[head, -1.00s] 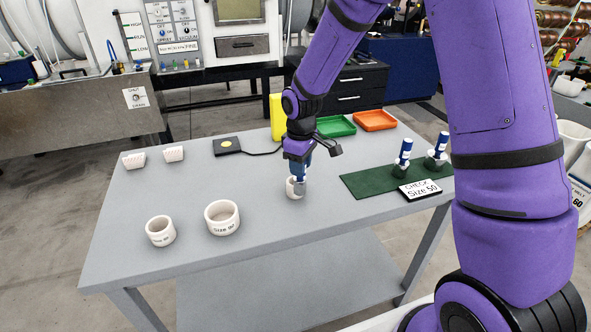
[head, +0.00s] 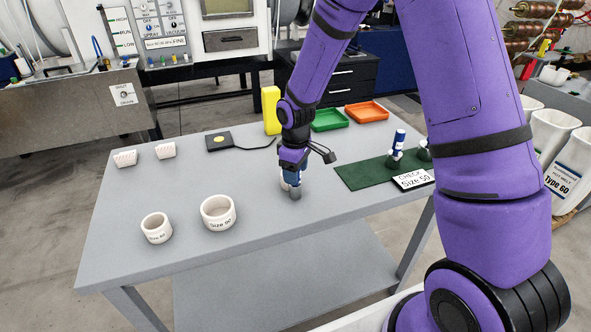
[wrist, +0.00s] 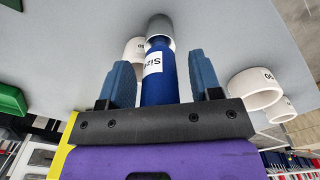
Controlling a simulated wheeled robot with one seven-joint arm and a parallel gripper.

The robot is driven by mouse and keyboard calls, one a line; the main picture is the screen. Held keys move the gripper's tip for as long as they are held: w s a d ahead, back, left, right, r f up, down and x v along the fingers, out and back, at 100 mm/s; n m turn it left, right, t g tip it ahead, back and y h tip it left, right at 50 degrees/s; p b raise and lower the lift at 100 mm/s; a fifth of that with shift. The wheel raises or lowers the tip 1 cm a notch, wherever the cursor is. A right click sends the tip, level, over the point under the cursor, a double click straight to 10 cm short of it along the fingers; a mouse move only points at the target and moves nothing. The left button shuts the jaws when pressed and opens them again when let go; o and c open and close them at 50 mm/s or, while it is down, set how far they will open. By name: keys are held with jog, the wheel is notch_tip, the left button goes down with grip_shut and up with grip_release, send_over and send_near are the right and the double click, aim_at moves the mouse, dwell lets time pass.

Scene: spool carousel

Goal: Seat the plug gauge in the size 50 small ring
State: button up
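The plug gauge has a blue handle (wrist: 158,82) with a white size label and a grey metal end (wrist: 161,32). A small white ring (head: 283,183) stands on the table just behind the gauge, mostly hidden. In the wrist view this ring (wrist: 132,48) lies beside the grey end, which is outside it. Its size marking is hidden.
Two larger white rings, a medium one (head: 156,228) and a Size 90 one (head: 218,213), stand at the table's front left. A green mat (head: 358,177) holds other blue-handled gauges and a "CHECK Size 50" sign (head: 413,179). Green (head: 329,120) and orange (head: 367,112) trays sit behind.

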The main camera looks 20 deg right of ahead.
jog(key=shift+r, duration=0.1)
notch_tip(320, 180, up, 12)
jog(key=shift+r, duration=0.2)
jog(key=shift+s+r, duration=0.1)
jog(key=shift+r, duration=0.25)
jog(key=s+d+r+m+t, duration=0.2)
jog(key=s+r, duration=0.7)
jog(key=s, duration=0.5)
jog(key=s+d+r+m+t, duration=0.3)
jog(key=s+d+r+m, duration=0.2)
jog(key=s, duration=1)
notch_tip(320, 180, up, 4)
jog(key=shift+r+m, duration=0.15)
jog(key=shift+m, duration=0.85)
jog(key=shift+o, duration=0.4)
